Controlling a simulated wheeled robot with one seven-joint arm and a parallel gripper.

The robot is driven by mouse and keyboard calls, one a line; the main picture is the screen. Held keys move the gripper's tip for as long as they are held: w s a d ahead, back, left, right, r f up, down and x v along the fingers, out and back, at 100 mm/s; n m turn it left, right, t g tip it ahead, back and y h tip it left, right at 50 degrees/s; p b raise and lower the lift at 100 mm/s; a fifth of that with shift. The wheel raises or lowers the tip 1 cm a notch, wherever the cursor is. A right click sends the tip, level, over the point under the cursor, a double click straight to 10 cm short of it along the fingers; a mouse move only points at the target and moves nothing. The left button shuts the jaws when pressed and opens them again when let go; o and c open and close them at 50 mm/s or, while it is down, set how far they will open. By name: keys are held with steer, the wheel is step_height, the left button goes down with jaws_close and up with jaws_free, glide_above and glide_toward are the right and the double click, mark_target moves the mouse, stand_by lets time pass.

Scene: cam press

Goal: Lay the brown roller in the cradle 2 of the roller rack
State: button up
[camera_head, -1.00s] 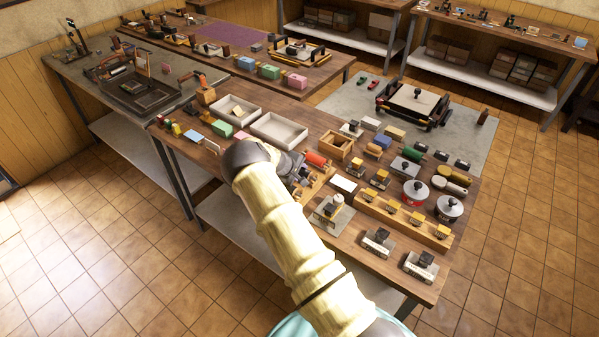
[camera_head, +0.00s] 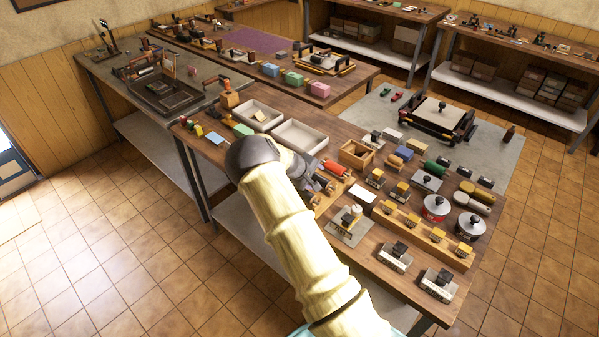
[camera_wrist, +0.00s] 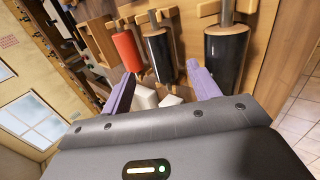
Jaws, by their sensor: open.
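The roller rack (camera_head: 339,191) is light wood on the near workbench, partly hidden by my arm. In the wrist view it holds a red-orange roller (camera_wrist: 127,49) and two dark rollers, a middle one (camera_wrist: 159,52) and a right one (camera_wrist: 226,54). I cannot tell whether either dark one is the brown roller. The rollers show beyond the fingers. Cradle numbers cannot be read.
White trays (camera_head: 300,136) stand behind the rack. A wooden box (camera_head: 356,155), lidded pots (camera_head: 436,207) and a long wooden block (camera_head: 425,236) crowd the bench to the right. Pale blocks (camera_wrist: 148,98) show between the fingers. Tiled floor (camera_head: 130,250) is clear at left.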

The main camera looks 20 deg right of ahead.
steer(key=b+v, duration=0.3)
steer(key=v, duration=0.9)
steer(key=shift+a, duration=0.15)
steer(key=shift+s, duration=0.1)
steer(key=s+a+r+m+y, duration=0.1)
steer(key=s+r+m+y, duration=0.1)
steer(key=s, duration=0.8)
steer(key=s+a+r+m+g+y, duration=0.1)
steer(key=s+r+m+y, duration=0.1)
steer(key=s, duration=0.8)
steer(key=s+a+r+m+y, duration=0.2)
steer(key=s+r, duration=0.1)
steer(key=s, duration=0.7)
steer(key=shift+s+m+g+y, duration=0.3)
steer(key=shift+s+m+g, duration=0.1)
steer(key=shift+f, duration=0.1)
